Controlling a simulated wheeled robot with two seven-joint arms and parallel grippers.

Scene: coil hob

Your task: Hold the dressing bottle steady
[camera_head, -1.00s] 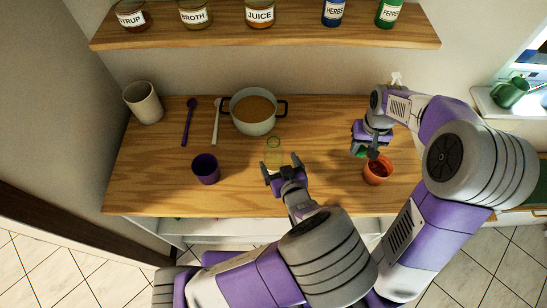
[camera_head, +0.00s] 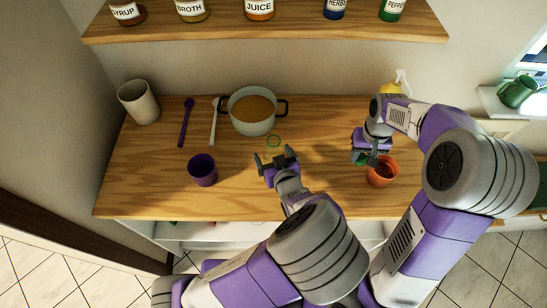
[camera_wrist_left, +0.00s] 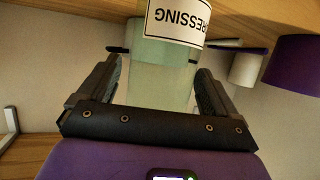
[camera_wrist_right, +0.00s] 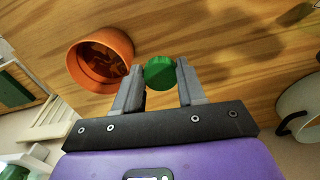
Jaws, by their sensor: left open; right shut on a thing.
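The dressing bottle is see-through, with a white label, and fills the middle of the left wrist view (camera_wrist_left: 160,85). In the head view only its green ring-like top (camera_head: 273,141) shows clearly. My left gripper (camera_head: 274,158) is open, its fingers on either side of the bottle. I cannot tell whether they touch it. My right gripper (camera_head: 366,158) is shut on a green cap (camera_wrist_right: 159,73), held beside the orange pot (camera_head: 382,171). The orange pot also shows in the right wrist view (camera_wrist_right: 100,58), with brown contents.
A pot of orange-brown soup (camera_head: 253,111) stands behind the bottle. A purple cup (camera_head: 203,170), purple spoon (camera_head: 186,122), white spoon (camera_head: 214,121) and beige cup (camera_head: 138,102) are on the left. A yellow spray bottle (camera_head: 392,87) stands behind my right arm. Labelled jars line the shelf (camera_head: 290,29).

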